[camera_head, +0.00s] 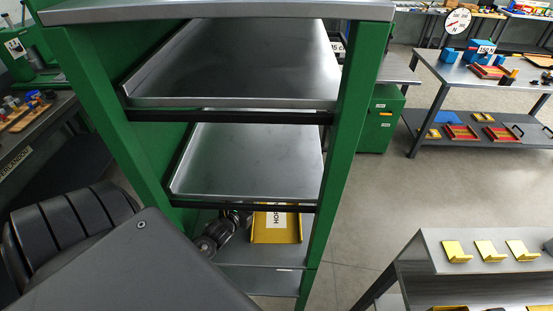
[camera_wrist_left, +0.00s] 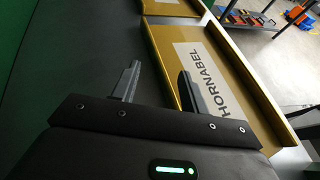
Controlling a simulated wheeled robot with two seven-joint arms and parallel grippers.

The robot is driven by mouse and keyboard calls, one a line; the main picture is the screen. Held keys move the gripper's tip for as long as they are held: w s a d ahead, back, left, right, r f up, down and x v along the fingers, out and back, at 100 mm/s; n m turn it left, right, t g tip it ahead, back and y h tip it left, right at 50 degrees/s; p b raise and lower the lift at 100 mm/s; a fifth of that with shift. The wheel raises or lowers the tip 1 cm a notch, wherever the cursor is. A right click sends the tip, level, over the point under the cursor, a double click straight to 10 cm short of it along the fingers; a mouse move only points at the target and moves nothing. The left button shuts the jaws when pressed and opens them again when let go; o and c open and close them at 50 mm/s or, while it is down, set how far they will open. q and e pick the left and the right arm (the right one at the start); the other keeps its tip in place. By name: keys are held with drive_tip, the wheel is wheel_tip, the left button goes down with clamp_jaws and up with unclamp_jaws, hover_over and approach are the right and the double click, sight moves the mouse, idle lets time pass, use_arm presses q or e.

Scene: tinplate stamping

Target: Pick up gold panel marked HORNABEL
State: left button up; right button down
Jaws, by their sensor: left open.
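The gold panel (camera_head: 276,235) lies on a lower shelf of the green rack, and its white label is partly cut off by the shelf above. In the left wrist view the panel (camera_wrist_left: 178,68) shows its HORNABEL label and raised edges. My left gripper (camera_wrist_left: 159,68) is open and empty. Its right finger overlaps the panel's near left side in the picture, and its left finger is over the dark shelf. I cannot tell whether it touches. In the head view the left gripper (camera_head: 238,218) is beside the panel's left side, partly hidden by the rack. My right gripper is out of view.
The green rack (camera_head: 355,130) has bare metal shelves (camera_head: 240,65) close above the panel and a post to its right. Another gold piece (camera_wrist_left: 172,8) lies beyond the panel. A table (camera_head: 440,250) with gold brackets stands at right. Open floor lies between.

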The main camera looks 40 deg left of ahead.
use_arm(q)
drive_tip(key=shift+w+a+f+p, duration=0.1)
drive_tip(key=shift+w+p, duration=0.3)
drive_tip(key=shift+w, duration=0.05)
drive_tip(key=p+x, duration=0.1)
drive_tip(key=x, duration=0.3)
drive_tip(key=shift+w+f, duration=0.1)
drive_tip(key=shift+f, duration=0.1)
drive_tip(key=shift+c, duration=0.4)
clamp_jaws()
